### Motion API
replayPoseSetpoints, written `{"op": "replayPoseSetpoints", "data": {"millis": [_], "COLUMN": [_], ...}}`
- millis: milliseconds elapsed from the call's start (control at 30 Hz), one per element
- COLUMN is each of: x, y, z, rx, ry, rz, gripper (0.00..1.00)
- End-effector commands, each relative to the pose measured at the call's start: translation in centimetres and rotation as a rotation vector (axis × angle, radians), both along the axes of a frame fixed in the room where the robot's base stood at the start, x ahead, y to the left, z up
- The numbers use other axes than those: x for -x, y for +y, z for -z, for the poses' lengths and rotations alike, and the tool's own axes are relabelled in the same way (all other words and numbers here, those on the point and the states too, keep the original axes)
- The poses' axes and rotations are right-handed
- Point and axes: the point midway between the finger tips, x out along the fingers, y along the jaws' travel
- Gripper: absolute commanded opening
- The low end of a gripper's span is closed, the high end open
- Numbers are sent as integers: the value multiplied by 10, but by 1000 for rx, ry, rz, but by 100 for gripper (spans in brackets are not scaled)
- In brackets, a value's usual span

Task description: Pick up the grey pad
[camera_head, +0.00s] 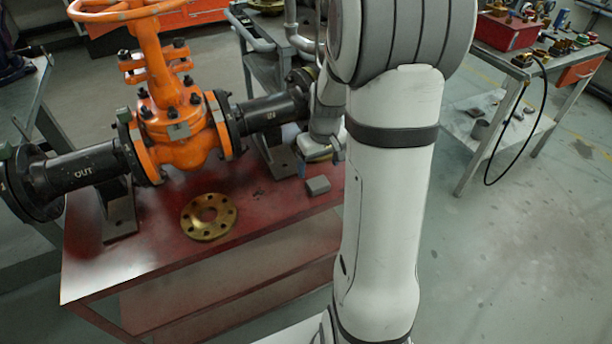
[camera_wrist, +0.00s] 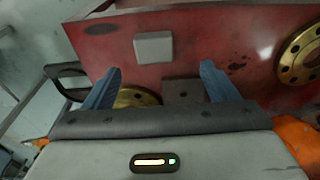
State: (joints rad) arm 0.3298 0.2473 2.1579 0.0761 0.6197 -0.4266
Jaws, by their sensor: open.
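The grey pad (camera_head: 318,186) is a small block lying on the red table (camera_head: 200,255), near its right end in the head view. In the wrist view the grey pad (camera_wrist: 154,46) lies beyond the fingertips, roughly in line with the gap between them. My gripper (camera_wrist: 158,80) is open and empty, its two blue fingers spread. In the head view my gripper (camera_head: 322,156) is just above and behind the pad, partly hidden by my arm. It does not appear to touch the pad.
An orange gate valve (camera_head: 185,125) with black pipes stands on the table, left of the pad. A brass flange (camera_head: 209,217) lies in front of it. A bench with a red box (camera_head: 507,30) stands at the right. The table front between flange and pad is clear.

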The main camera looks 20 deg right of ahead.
Motion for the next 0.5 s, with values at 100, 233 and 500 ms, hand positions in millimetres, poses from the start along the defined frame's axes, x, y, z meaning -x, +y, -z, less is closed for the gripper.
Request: {"op": "replayPoseSetpoints", "data": {"millis": [100, 233, 500], "x": [-5, -8, -12], "y": [-9, -11, -10], "z": [19, 32, 57], "rx": [-2, -2, -2], "ry": [6, 7, 7], "rz": [1, 0, 0], "gripper": [80, 80, 80]}}
